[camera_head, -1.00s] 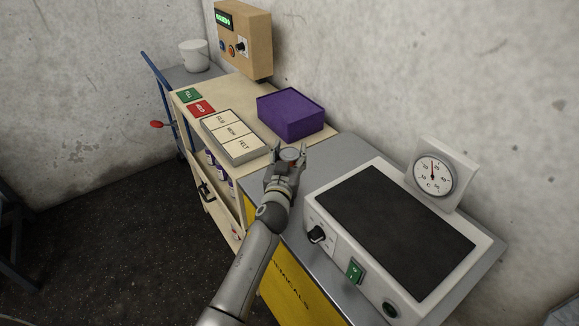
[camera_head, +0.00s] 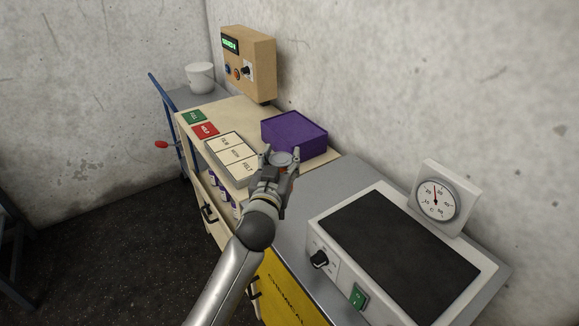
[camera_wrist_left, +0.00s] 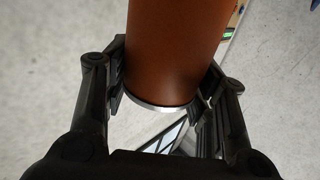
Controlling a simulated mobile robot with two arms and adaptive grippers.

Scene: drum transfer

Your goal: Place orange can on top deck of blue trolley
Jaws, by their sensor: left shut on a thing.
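The orange can (camera_wrist_left: 172,50) is between the fingers of my left gripper (camera_head: 280,160), which is shut on it. In the left wrist view its orange side and silver rim show between the black fingers. In the head view only its grey round end (camera_head: 281,158) shows clearly; most of it is hidden by the gripper. The blue trolley (camera_head: 170,115) stands at the far back left, with a blue push handle and a grey top deck (camera_head: 183,96). The gripper is well in front of it, to the right. My right gripper is not in view.
A white bucket (camera_head: 200,78) takes up part of the trolley deck. A beige bench between holds a purple box (camera_head: 294,134), a label tray (camera_head: 232,158) and a tan control box (camera_head: 249,62). A hotplate (camera_head: 400,255) and dial gauge (camera_head: 437,200) stand at right.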

